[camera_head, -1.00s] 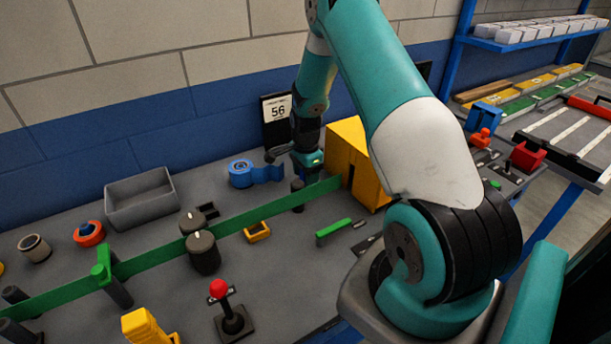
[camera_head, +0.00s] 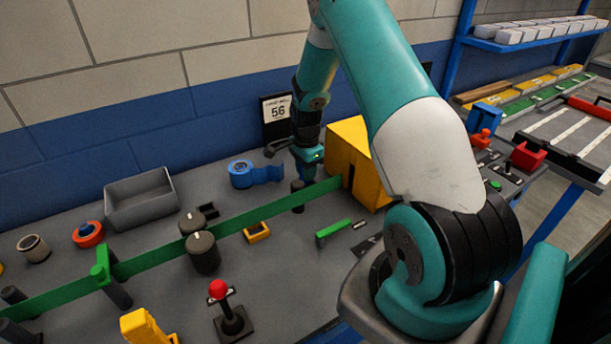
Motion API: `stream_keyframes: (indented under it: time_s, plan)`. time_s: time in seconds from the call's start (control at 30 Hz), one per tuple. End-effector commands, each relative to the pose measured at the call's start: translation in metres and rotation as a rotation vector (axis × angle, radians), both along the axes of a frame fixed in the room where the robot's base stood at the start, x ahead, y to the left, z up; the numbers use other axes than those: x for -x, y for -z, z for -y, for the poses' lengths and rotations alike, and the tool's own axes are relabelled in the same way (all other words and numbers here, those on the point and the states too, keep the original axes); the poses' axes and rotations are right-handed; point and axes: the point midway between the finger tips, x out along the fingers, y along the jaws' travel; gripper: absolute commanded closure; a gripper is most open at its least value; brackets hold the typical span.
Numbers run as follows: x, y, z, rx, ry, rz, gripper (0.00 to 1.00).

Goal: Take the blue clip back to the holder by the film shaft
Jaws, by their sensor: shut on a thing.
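My gripper (camera_head: 309,174) is at the back of the bench, pointing down between the blue tape roll and the yellow box. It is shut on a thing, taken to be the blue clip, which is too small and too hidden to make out. A green film strip (camera_head: 235,223) stands on edge across the bench. It passes a dark upright post (camera_head: 298,196) just below my gripper in the picture, and two dark round rollers (camera_head: 203,252). I cannot tell which part is the clip's holder.
A yellow box (camera_head: 350,150) stands close right of my gripper. A blue tape roll (camera_head: 242,174) lies to its left, with a grey bin (camera_head: 140,208) further left. A sign reading 56 (camera_head: 277,112) stands behind. A red-knobbed lever (camera_head: 220,290) stands in front.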

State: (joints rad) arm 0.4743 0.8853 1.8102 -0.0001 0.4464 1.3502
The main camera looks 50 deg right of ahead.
Motion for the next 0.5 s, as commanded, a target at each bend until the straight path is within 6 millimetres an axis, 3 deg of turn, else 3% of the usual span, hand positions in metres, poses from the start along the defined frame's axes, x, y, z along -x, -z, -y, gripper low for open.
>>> stream_keyframes:
  time_s: [0.17, 0.5]
  plan:
    - [-0.001, -0.037, 0.001, 0.004, 0.0, 0.007, 0.97]
    - [-0.001, -0.135, 0.0, 0.002, 0.0, 0.006, 0.97]
